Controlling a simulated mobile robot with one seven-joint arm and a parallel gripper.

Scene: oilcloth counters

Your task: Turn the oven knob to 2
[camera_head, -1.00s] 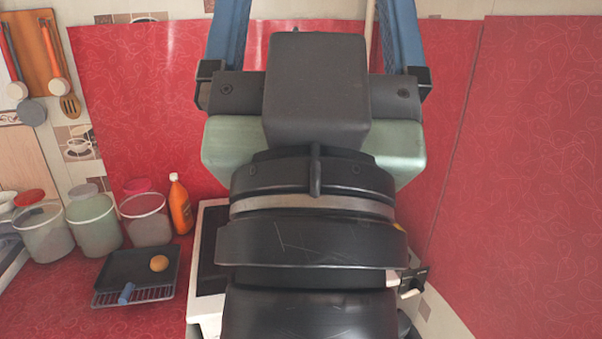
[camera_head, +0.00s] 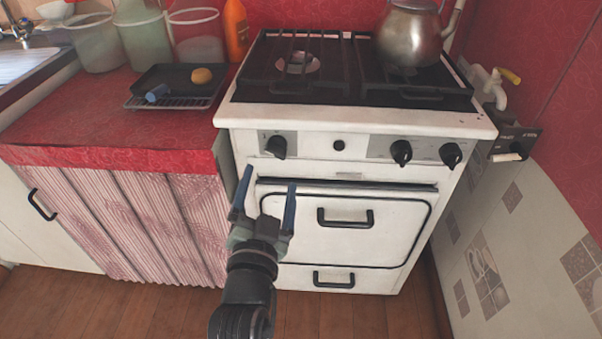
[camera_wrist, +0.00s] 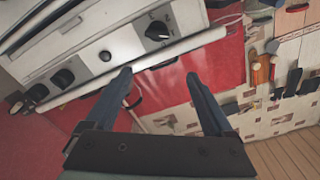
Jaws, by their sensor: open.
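The white stove (camera_head: 365,121) has a black knob (camera_head: 276,147) at the left of its front panel and two black knobs, one (camera_head: 401,152) and another (camera_head: 451,154), at the right. My gripper (camera_head: 267,185) is open and empty, fingers pointing up toward the stove front, just below the left knob in the picture. In the wrist view the left knob (camera_wrist: 157,32) lies beyond and between the fingertips of my gripper (camera_wrist: 158,75), apart from them. The other knobs (camera_wrist: 62,78) are toward the lower left.
The oven door (camera_head: 300,240) is shut, with a black handle (camera_head: 345,218). A kettle (camera_head: 409,35) stands on the right rear of the hob. A pan (camera_head: 170,80) lies on the red counter at left. A pipe tap (camera_head: 494,90) is at the right wall.

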